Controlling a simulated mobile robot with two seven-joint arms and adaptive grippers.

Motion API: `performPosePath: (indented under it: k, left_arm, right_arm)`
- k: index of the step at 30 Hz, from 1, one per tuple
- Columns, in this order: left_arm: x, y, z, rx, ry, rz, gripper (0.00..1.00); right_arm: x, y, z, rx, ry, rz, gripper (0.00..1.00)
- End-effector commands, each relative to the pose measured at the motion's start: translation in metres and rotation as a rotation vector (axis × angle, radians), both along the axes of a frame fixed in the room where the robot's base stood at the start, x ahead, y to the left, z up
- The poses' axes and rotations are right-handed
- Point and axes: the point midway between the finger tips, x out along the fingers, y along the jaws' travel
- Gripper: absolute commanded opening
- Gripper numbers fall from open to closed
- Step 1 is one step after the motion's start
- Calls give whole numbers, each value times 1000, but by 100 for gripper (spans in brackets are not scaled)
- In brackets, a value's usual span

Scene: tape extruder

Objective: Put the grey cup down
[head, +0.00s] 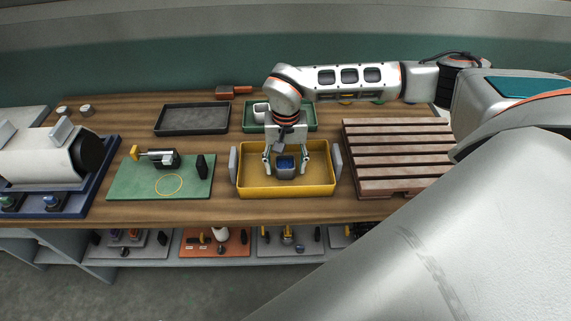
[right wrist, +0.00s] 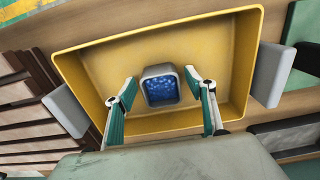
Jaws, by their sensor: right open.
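The grey cup (head: 286,167) stands upright in the yellow tray (head: 250,189), with blue contents showing in its square mouth. In the right wrist view the cup (right wrist: 160,88) appears to rest on the bottom of the tray (right wrist: 95,65). My right gripper (head: 286,172) reaches down into the tray with one finger on each side of the cup. In the right wrist view the gripper (right wrist: 160,82) is open, with a gap between each fingertip and the cup. My left gripper is not in view.
Grey blocks (head: 233,166) flank the tray on both sides. A slatted wooden pallet (head: 395,150) is to the right, and a green board (head: 140,185) with parts to the left. Behind are an empty dark tray (head: 192,120) and a green tray (head: 249,124) holding a white cup (head: 261,112).

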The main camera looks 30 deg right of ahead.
Motion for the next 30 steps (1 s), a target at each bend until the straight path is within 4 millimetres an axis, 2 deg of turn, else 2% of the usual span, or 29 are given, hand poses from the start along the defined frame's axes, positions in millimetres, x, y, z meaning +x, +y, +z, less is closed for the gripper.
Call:
performPosePath:
  k: [5,18,24,30]
  left_arm:
    - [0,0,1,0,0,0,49]
    - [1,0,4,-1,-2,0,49]
    - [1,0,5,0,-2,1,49]
    - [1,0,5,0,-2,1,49]
  right_arm:
    - [2,0,17,0,-5,0,55]
    - [1,-1,102,0,-4,0,55]
    - [0,0,120,0,-2,1,55]
    - [0,-1,123,0,0,0,55]
